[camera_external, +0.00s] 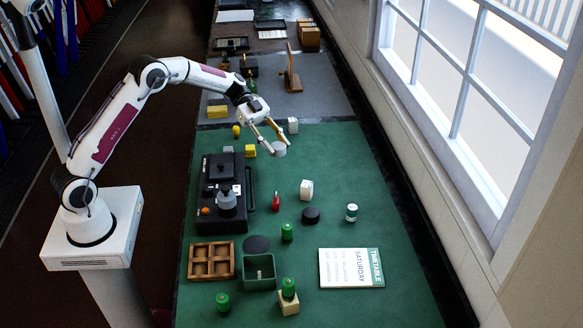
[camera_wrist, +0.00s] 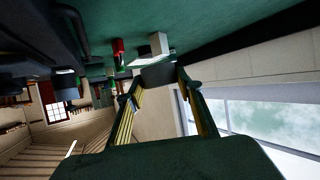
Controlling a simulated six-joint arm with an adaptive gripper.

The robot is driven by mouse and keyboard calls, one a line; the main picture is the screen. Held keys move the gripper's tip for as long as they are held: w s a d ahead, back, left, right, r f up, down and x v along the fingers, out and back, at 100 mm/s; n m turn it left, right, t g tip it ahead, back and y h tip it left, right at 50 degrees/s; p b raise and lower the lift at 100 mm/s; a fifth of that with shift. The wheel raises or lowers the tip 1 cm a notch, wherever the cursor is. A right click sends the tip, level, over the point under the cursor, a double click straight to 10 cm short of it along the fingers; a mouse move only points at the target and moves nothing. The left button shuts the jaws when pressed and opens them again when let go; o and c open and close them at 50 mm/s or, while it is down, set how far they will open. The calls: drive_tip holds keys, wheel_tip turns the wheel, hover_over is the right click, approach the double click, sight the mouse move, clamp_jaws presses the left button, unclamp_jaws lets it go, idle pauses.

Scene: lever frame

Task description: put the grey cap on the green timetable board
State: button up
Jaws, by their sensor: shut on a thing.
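My gripper (camera_external: 278,143) is shut on the grey cap (camera_external: 280,150), a small round grey piece held between its fingertips above the far part of the green mat. In the wrist view the cap (camera_wrist: 159,75) shows as a dark shape between the two fingers. The timetable board (camera_external: 350,268) lies flat near the front right of the mat. It has a white face with dark print and a green strip along its right side. My gripper is well beyond it, up and to the left in the external view.
A black machine (camera_external: 222,190) stands left of the mat's middle. A white block (camera_external: 306,189), a black round piece (camera_external: 311,215), a red piece (camera_external: 276,202) and a white-and-green tin (camera_external: 351,212) stand between. A wooden tray (camera_external: 211,261) and green box (camera_external: 259,273) lie front left. The mat's right side is clear.

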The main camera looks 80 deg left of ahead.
drive_tip(key=w+d+r+m+g, duration=0.1)
drive_tip(key=w+d, duration=0.2)
drive_tip(key=d, duration=1.1)
drive_tip(key=w+d+h, duration=0.1)
drive_tip(key=w+d, duration=0.2)
drive_tip(key=d, duration=1.1)
drive_tip(key=w+d+r+m+g, duration=0.1)
drive_tip(key=w+d, duration=0.2)
drive_tip(key=d, duration=1.2)
drive_tip(key=n+t+y, duration=0.3)
drive_tip(key=n+t, duration=0.1)
hover_over(347, 263)
drive_tip(key=shift+f, duration=0.35)
drive_tip(key=shift+h, duration=0.3)
drive_tip(key=shift+f, duration=3.1)
drive_tip(key=shift+f, duration=0.1)
drive_tip(key=shift+f, duration=1.8)
